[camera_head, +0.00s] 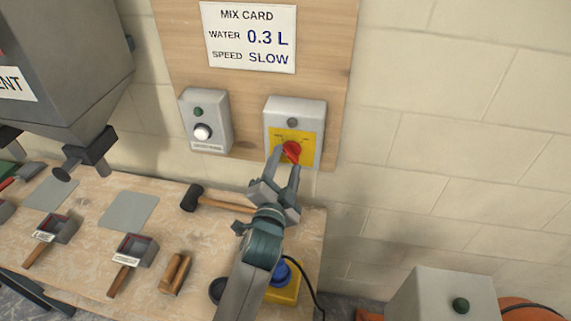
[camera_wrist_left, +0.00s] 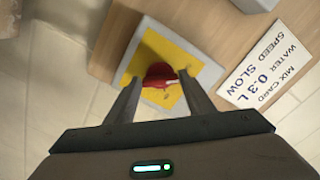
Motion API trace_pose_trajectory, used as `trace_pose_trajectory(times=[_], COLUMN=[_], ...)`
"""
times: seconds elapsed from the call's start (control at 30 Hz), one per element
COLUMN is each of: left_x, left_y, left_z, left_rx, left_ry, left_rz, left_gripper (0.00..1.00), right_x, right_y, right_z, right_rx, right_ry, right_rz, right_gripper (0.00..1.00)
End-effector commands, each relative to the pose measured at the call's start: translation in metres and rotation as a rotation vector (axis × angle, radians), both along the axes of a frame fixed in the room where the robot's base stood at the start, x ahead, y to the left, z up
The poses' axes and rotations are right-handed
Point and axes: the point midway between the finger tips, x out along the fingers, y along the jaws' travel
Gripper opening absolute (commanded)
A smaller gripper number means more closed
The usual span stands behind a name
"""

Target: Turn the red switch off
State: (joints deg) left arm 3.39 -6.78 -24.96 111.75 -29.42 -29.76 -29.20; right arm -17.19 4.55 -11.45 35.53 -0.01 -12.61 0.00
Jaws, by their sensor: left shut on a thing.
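The red switch (camera_head: 291,151) is a rotary knob on a yellow plate (camera_head: 304,137), on the front of a grey box (camera_head: 296,107) mounted on the wooden wall board. My left gripper (camera_head: 286,160) reaches up to the knob, with one finger on each side of it. In the left wrist view the red switch (camera_wrist_left: 159,75) sits between the fingertips of the left gripper (camera_wrist_left: 158,82), which are shut on it. A pale pointer mark shows on the knob, but the lettering on the plate is too small to read. My right gripper is not in view.
A second grey box (camera_head: 206,120) with a white button is left of the switch box. The mix card (camera_head: 249,36) hangs above. Below, the bench (camera_head: 90,222) holds a mallet (camera_head: 195,198), scoops and a wooden-handled tool. A grey hopper (camera_head: 66,60) stands at the upper left.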

Motion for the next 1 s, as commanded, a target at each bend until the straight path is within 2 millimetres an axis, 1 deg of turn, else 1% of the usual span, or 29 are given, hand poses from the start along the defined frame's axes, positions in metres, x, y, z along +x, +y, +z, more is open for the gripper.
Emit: trace_pose_trajectory(times=[0.27, 0.7, 0.73, 0.77, 0.8, 1.0], left_x=[-0.0004, -0.0004, -0.0004, -0.0004, -0.0003, -0.0002], left_y=[-0.0003, -0.0005, -0.0005, -0.0005, -0.0004, -0.0005], left_z=[-0.0024, -0.0025, -0.0025, -0.0025, -0.0023, -0.0014], left_rx=[-0.096, -0.11, -0.11, -0.109, -0.109, -0.108], left_ry=[0.023, 0.026, 0.026, 0.026, 0.026, 0.024], left_rz=[0.0, 0.0, 0.0, 0.0, 0.0, -0.001], left_gripper=[0.26, 0.26, 0.51, 0.58, 0.67, 0.67], right_x=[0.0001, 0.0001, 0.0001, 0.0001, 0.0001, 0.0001], right_y=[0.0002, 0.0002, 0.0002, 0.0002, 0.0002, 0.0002], right_z=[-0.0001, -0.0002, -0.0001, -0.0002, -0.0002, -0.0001], right_rx=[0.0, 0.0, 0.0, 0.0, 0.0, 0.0], right_ry=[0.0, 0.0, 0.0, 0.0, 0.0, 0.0], right_rz=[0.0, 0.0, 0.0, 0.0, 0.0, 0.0], right_gripper=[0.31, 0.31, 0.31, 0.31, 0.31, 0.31])
